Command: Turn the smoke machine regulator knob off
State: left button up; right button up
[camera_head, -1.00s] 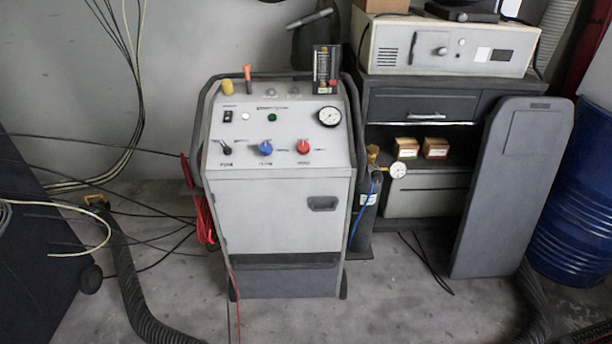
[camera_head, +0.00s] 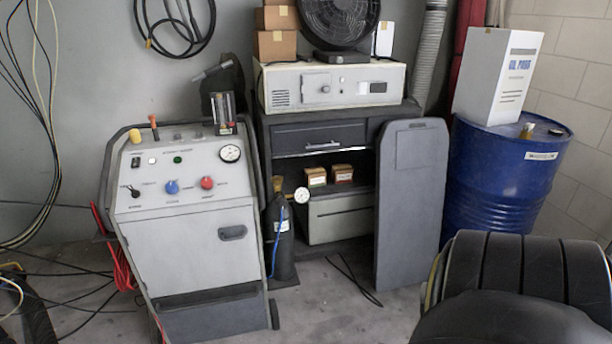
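The smoke machine (camera_head: 190,243) is a grey wheeled cabinet at the left with a sloping control panel. Its panel carries a black knob (camera_head: 134,191), a blue knob (camera_head: 172,187) and a red knob (camera_head: 207,183) in a row. I cannot read the small labels, so I cannot tell which is the regulator knob. A round gauge (camera_head: 230,153) sits at the panel's upper right. A dark gas bottle (camera_head: 282,238) with a small gauge (camera_head: 301,195) stands beside the cabinet. Neither of my grippers is in view.
A dark shelf unit (camera_head: 318,137) stands behind, with a grey panel (camera_head: 412,200) leaning on it. A blue drum (camera_head: 490,185) bears a white box (camera_head: 497,75). A black ribbed, rounded object (camera_head: 520,270) fills the lower right. Cables lie on the floor. Some floor in front is clear.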

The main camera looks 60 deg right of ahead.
aim_at(282, 204)
jog(key=u, duration=0.1)
jog(key=k, duration=0.25)
jog(key=z, duration=1)
